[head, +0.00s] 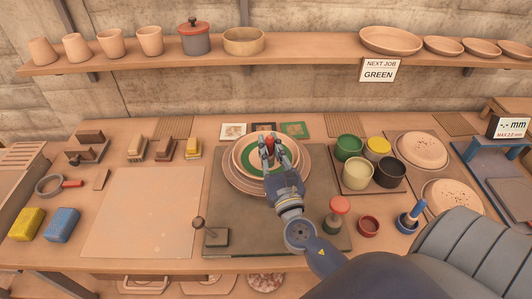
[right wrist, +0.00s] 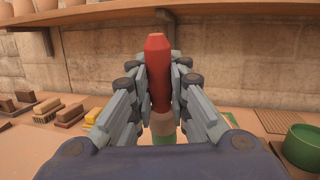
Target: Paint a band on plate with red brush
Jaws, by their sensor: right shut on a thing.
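My right gripper (head: 270,146) is shut on the red brush (right wrist: 158,75), whose thick red handle stands upright between the fingers. Whether the brush touches the plate cannot be told. My left gripper is in neither view.
A bare pale board (head: 142,212) lies left. A sign (head: 380,70) reads "NEXT JOB GREEN".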

